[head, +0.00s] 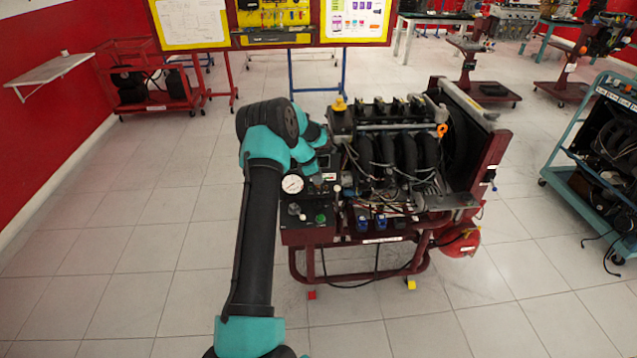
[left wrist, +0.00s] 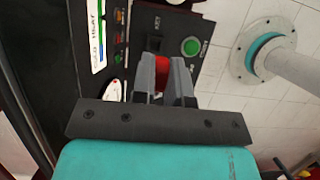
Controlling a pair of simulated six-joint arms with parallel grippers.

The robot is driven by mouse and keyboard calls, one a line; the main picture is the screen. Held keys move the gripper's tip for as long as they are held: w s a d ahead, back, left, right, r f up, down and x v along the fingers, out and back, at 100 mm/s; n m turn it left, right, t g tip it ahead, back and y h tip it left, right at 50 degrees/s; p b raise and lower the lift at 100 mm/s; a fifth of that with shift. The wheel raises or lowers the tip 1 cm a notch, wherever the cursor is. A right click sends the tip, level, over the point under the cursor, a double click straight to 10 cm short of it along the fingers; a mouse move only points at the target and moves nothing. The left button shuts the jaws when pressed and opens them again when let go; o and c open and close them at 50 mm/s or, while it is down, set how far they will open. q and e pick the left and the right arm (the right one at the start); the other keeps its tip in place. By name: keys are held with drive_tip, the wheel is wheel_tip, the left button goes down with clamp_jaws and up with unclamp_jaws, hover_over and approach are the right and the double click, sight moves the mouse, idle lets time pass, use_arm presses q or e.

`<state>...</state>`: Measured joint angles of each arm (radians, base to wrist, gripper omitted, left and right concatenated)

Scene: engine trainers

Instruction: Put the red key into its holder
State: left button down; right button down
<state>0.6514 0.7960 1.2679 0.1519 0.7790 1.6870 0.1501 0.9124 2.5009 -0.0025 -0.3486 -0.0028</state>
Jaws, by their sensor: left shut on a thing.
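My left gripper (left wrist: 168,70) shows in the left wrist view with its two grey fingers shut on the red key (left wrist: 164,72). Only a red patch of the key shows between the fingers; the rest of it is hidden. The fingers are in front of a black control panel (left wrist: 215,32) with a green button (left wrist: 191,46) just right of the fingertips. In the head view the left arm's wrist covers the gripper's surroundings and hides the key. My right gripper is not in view.
The engine trainer (head: 390,165) stands on a dark red wheeled frame, with a gauge (head: 292,184) at its front left. A red extinguisher-like vessel (head: 461,243) is at its lower right. A teal-framed trainer (head: 600,150) stands at right. Tiled floor is clear in front.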

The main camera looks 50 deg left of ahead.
use_arm(q)
drive_tip(key=shift+f, duration=0.15)
drive_tip(key=shift+f, duration=2.35)
drive_tip(key=shift+f, duration=2.3)
drive_tip(key=c, duration=0.7)
unclamp_jaws()
drive_tip(key=shift+c, duration=0.2)
drive_tip(key=shift+r, duration=1.5)
drive_tip(key=shift+r, duration=0.1)
drive_tip(key=shift+r, duration=2.4)
